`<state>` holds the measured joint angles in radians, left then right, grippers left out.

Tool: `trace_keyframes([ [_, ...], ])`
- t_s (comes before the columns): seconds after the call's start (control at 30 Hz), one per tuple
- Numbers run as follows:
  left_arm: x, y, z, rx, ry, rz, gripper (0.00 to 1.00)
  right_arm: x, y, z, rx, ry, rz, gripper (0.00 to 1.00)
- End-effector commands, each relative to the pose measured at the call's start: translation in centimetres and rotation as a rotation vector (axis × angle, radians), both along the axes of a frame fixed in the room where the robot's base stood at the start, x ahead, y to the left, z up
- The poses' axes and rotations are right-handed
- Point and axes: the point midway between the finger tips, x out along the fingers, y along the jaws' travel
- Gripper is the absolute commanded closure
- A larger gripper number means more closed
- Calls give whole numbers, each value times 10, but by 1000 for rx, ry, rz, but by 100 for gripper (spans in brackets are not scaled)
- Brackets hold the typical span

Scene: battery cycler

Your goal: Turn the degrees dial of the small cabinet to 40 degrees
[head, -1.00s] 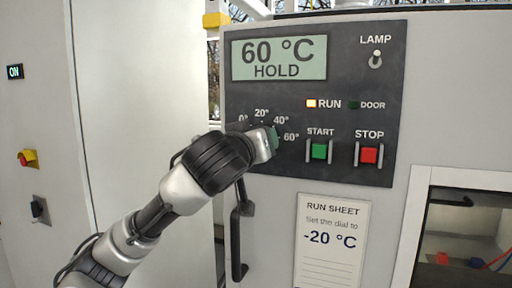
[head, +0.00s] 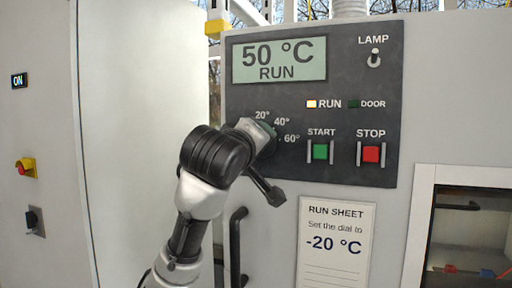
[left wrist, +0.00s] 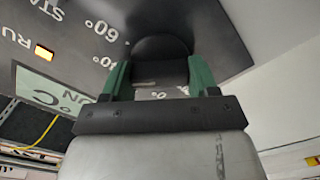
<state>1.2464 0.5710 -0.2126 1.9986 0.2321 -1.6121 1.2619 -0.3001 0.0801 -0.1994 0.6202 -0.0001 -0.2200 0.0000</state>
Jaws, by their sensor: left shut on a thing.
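The degrees dial (left wrist: 162,47) is a black round knob on the dark control panel (head: 375,80). My left gripper (left wrist: 158,75) is shut on it, with a green finger on each side. In the head view my left gripper (head: 264,138) covers most of the dial, so its pointer is hidden. The scale marks 20°, 40° and 60° show around it. The display (head: 279,60) reads 50 °C RUN. My right gripper is not in view.
A green START button (head: 320,151), a red STOP button (head: 370,154) and a lamp switch (head: 374,58) sit right of the dial. A black door handle (head: 237,245) is below. A run sheet (head: 336,255) reads -20 °C. The RUN light is lit.

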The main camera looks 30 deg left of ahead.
Motion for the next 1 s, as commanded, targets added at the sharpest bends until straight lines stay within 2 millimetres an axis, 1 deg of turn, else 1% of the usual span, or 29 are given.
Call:
trace_keyframes([
  [0.43, 0, 0, 0, -10, -2, 1, 64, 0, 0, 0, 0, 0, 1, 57],
  [0.47, 0, 0, 0, -10, -2, 1, 36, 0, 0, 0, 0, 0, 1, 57],
  [0.6, 0, 0, 0, -9, -3, 1, 15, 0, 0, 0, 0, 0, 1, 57],
  [0.87, -1, 0, 0, -9, -3, 1, 15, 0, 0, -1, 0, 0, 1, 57],
  [1.0, -11, -3, -1, -8, -6, -1, 15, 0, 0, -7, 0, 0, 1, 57],
])
